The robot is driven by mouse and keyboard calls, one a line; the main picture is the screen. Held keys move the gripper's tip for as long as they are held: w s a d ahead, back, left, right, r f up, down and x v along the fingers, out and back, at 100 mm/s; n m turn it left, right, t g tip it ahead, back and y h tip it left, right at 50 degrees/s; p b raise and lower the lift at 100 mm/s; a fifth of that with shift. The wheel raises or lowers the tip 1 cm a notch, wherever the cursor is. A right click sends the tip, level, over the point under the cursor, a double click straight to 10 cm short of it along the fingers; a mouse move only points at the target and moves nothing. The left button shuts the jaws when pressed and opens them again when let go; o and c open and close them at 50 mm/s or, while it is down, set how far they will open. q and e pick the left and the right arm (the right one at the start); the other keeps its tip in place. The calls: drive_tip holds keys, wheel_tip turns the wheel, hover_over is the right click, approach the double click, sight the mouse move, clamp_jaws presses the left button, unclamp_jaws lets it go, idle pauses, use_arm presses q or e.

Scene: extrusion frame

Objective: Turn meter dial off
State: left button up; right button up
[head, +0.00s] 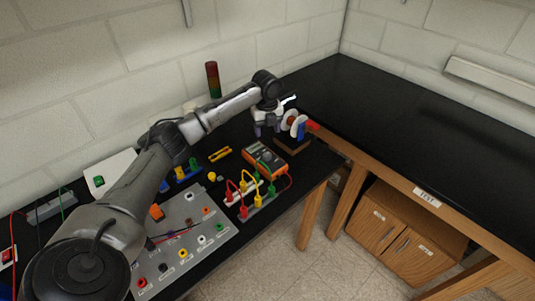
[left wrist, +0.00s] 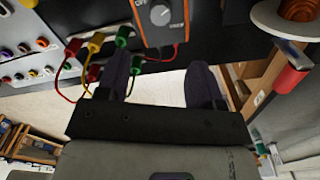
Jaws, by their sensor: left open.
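The orange multimeter (head: 265,160) lies on the black bench near its front edge. Its round grey dial (left wrist: 160,14) shows at the top of the left wrist view, on the dark face of the orange meter body (left wrist: 178,38). My left gripper (head: 268,128) is above and behind the meter in the head view. In the left wrist view my left gripper's (left wrist: 159,82) two dark fingers are wide apart with nothing between them, and the dial lies beyond their tips. The dial's exact setting is too small to read. My right gripper is not in view.
Red, yellow and green plug leads (head: 249,188) stand beside the meter. A grey panel with sockets (head: 187,235) lies to the left. A spool on a wooden base (head: 292,142) stands right of the meter. A red-green stack light (head: 213,80) stands behind. The right bench (head: 390,120) is clear.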

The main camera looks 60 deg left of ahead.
sight(267, 155)
use_arm(q)
wheel_tip(267, 155, down, 12)
drive_tip(key=shift+f+b, duration=0.1)
drive_tip(key=shift+b, duration=0.5)
drive_tip(key=shift+c, duration=0.4)
